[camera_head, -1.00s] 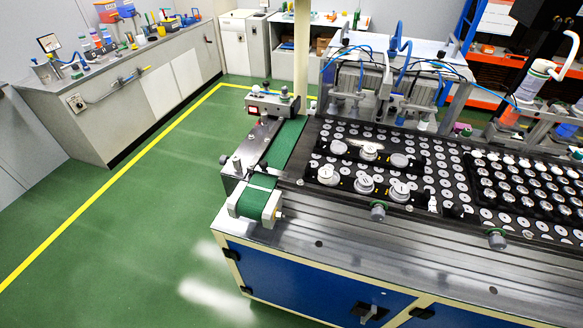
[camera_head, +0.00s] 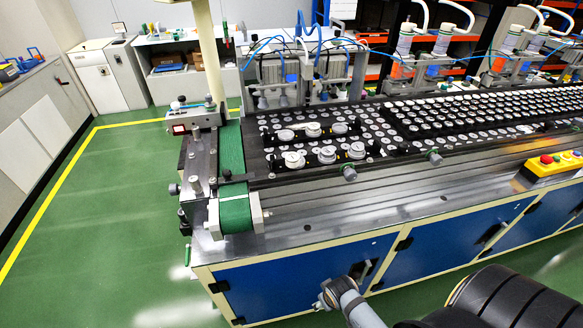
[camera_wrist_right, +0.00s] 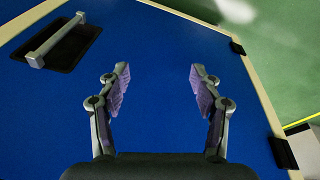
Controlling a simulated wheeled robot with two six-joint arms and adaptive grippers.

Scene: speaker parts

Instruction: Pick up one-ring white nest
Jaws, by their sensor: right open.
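Several round white nests sit in two rows on black holders at the left end of the machine top in the head view. The front row has white nests at its left (camera_head: 294,159), middle (camera_head: 327,154) and right (camera_head: 357,150). The back row includes a white nest at its left (camera_head: 285,135). They are too small to tell which one has one ring. My right gripper (camera_wrist_right: 158,85) is open and empty in the right wrist view, facing the blue cabinet front, well below the nests. My left gripper is out of view.
The machine top (camera_head: 400,185) has a bare metal strip along its front. A green conveyor belt (camera_head: 231,150) is at its left end. Blue cabinet doors (camera_head: 290,280) with dark handles are below. A yellow button box (camera_head: 552,170) is at right. Green floor is open at left.

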